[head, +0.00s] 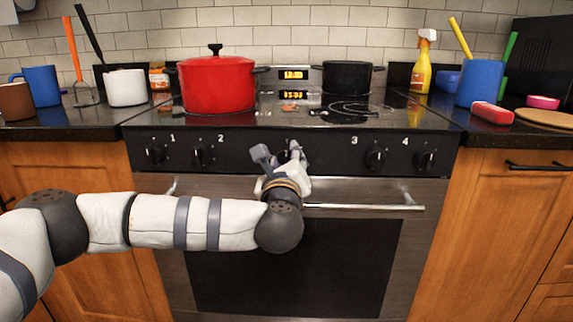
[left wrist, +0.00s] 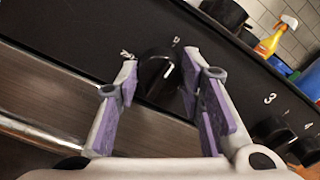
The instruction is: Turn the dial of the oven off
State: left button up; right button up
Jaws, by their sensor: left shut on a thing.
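The oven (head: 290,265) is a steel and black range with a black control panel (head: 325,155). My left gripper (head: 279,155) is at the middle of this panel, between the dials marked 2 and 3. In the left wrist view the black middle dial (left wrist: 157,73) with a white mark sits between the two purple-padded fingers of the gripper (left wrist: 160,84), which is shut on it. In the head view the gripper hides most of this dial. My right gripper is not in view.
Burner dials 1 (head: 154,155), 2 (head: 202,156), 3 (head: 376,158) and 4 (head: 425,160) flank the gripper. The oven handle (head: 365,207) runs just below. A red pot (head: 217,84) and a black pot (head: 347,78) stand on the cooktop.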

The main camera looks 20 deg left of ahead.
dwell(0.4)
pick_arm(q)
jog(key=o, duration=1.2)
jog(key=shift+c, duration=0.2)
jog(key=shift+s+d, duration=0.15)
jog(key=shift+s, duration=0.25)
jog(key=v, duration=1.1)
jog(key=shift+s, duration=0.1)
